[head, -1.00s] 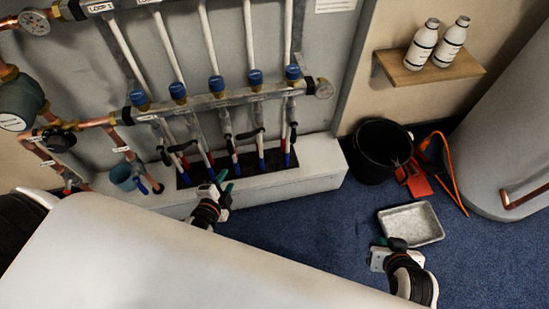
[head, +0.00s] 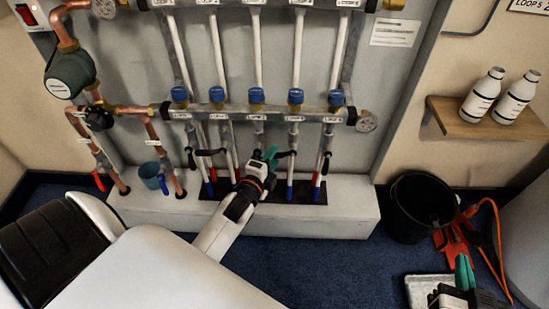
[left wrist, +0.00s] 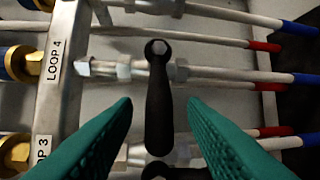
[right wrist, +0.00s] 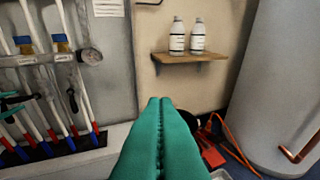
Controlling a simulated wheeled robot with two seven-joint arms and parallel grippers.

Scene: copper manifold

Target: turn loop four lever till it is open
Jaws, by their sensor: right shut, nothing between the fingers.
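The loop four lever is a black handle (left wrist: 158,100) in the left wrist view, beside the LOOP 4 label (left wrist: 55,60). It lies crosswise to its white pipe (left wrist: 215,75). My left gripper (left wrist: 160,108) is open, with one green finger on each side of the handle and a visible gap to both.
Another black lever (left wrist: 175,171) lies close below in the left wrist view. The manifold bar (head: 235,111) with blue caps runs above. A white ledge (head: 345,212) is below. A black bucket (head: 408,215), orange-red tool (head: 455,247) and metal tray (head: 415,287) are right.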

